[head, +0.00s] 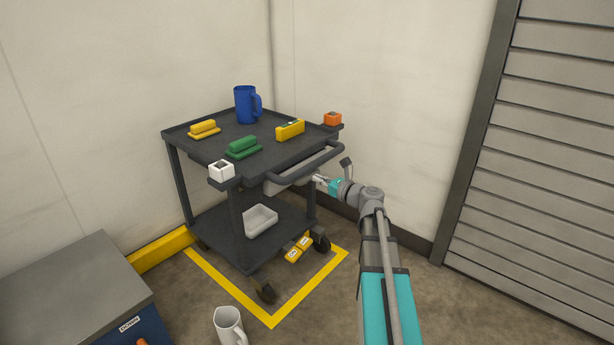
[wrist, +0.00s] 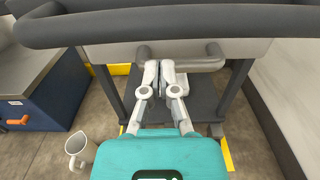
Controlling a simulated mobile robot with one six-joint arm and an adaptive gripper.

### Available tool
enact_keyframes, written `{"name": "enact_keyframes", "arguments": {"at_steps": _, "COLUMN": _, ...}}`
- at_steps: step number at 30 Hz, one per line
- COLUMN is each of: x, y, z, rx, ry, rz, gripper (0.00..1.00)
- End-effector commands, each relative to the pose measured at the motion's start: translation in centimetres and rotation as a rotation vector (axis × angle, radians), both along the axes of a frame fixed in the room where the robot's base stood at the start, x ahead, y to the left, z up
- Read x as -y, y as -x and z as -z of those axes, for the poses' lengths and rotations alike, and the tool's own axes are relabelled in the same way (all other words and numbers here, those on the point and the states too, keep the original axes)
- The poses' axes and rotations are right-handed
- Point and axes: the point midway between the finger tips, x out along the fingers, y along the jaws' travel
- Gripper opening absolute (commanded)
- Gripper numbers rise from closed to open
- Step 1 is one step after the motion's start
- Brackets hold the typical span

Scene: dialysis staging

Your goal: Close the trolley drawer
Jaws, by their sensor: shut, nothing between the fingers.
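The dark grey trolley (head: 272,155) stands in the corner. Its light grey drawer (head: 290,181) shows under the top, jutting out a little below the push bar; how far it is open is hard to tell. In the wrist view the drawer front (wrist: 110,52) has a grey bar handle (wrist: 208,63). My gripper (head: 320,179) is in front of the drawer.
The trolley's push bar (head: 318,163) crosses above my gripper. A blue jug (head: 245,104), yellow and green items lie on top. A white tray (head: 260,221) is on the lower shelf. A white jug (head: 229,326) and grey-topped cabinet (head: 70,285) are at front left. Floor at right is clear.

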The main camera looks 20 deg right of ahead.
Motion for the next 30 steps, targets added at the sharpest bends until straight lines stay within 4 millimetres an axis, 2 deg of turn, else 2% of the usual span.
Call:
{"name": "enact_keyframes", "arguments": {"at_steps": 3, "x": 0.9, "y": 2.1, "z": 0.0, "rx": 0.000, "ry": 0.000, "rz": 0.002, "gripper": 0.00}}
{"name": "enact_keyframes", "arguments": {"at_steps": 12, "x": 2.4, "y": 5.2, "z": 0.0, "rx": 0.000, "ry": 0.000, "rz": -0.001, "gripper": 0.00}}
{"name": "enact_keyframes", "arguments": {"at_steps": 26, "x": 2.7, "y": 5.8, "z": 0.0, "rx": 0.000, "ry": 0.000, "rz": -0.003, "gripper": 0.00}}
{"name": "enact_keyframes", "arguments": {"at_steps": 30, "x": 2.5, "y": 5.8, "z": 0.0, "rx": -0.001, "ry": 0.007, "rz": -0.007, "gripper": 0.22}}
